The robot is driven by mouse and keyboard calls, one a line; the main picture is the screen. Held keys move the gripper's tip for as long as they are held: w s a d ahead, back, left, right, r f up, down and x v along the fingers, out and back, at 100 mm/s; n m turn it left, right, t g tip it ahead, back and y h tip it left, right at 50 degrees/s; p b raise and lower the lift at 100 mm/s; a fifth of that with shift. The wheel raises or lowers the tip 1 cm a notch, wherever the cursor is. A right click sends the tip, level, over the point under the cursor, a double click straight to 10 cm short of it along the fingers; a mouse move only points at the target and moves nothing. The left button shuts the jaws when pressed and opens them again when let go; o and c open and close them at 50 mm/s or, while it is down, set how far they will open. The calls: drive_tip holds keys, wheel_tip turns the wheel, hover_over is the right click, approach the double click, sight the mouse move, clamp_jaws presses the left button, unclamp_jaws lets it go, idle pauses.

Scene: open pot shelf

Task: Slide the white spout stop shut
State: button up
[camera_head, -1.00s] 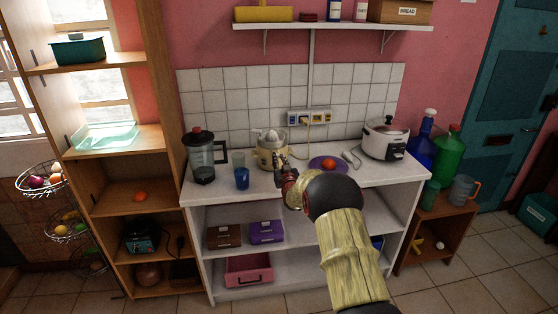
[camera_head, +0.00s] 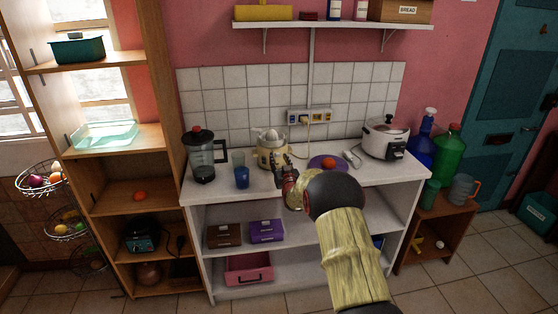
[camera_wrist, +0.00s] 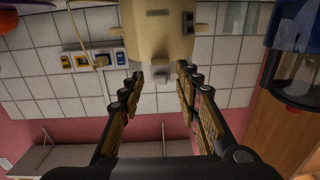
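The cream citrus juicer (camera_head: 271,150) with a white top stands on the counter against the tiled wall. In the wrist view, which is upside down, its cream body (camera_wrist: 158,30) fills the top middle. A small pale grey-white piece at the spout (camera_wrist: 160,73) shows there between my fingertips; I cannot tell whether it is the spout or its stop, nor the stop's position. My gripper (camera_head: 280,170) is in front of the juicer. In the wrist view my gripper (camera_wrist: 160,76) is open, its fingertips on either side of the spout piece with gaps, holding nothing.
A blender (camera_head: 203,160) and a blue glass (camera_head: 242,178) stand left of the juicer. A purple plate (camera_head: 316,162) with a red-orange fruit (camera_head: 328,163) and a rice cooker (camera_head: 386,138) stand right. A wall socket panel (camera_head: 309,116) with a plugged cord is behind.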

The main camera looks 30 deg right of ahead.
drive_tip(key=v, duration=1.1)
drive_tip(key=shift+s, duration=0.2)
drive_tip(key=shift+f, duration=0.1)
drive_tip(key=s+a+f+g+y, duration=0.1)
drive_tip(key=s+f+g, duration=0.3)
drive_tip(key=f, duration=0.3)
drive_tip(key=s+f+g, duration=0.3)
drive_tip(key=s+f, duration=0.1)
drive_tip(key=f, duration=0.4)
drive_tip(key=s+a+r+g+y+p, duration=0.1)
drive_tip(key=s+a+r+g, duration=0.35)
drive_tip(key=s, duration=0.75)
drive_tip(key=s+a+r+n+g+y, duration=0.1)
drive_tip(key=s+a+r, duration=0.65)
drive_tip(key=s, duration=0.55)
drive_tip(key=s+a+r+g+y+p, duration=0.15)
drive_tip(key=s+a+r, duration=0.45)
drive_tip(key=s, duration=0.6)
drive_tip(key=s+a+r+n+t, duration=0.1)
drive_tip(key=s+a+r, duration=0.3)
drive_tip(key=r, duration=0.4)
drive_tip(key=shift+s+a+r+n+t, duration=0.25)
drive_tip(key=shift+s+a+n+t, duration=0.15)
drive_tip(key=shift+s+t, duration=0.2)
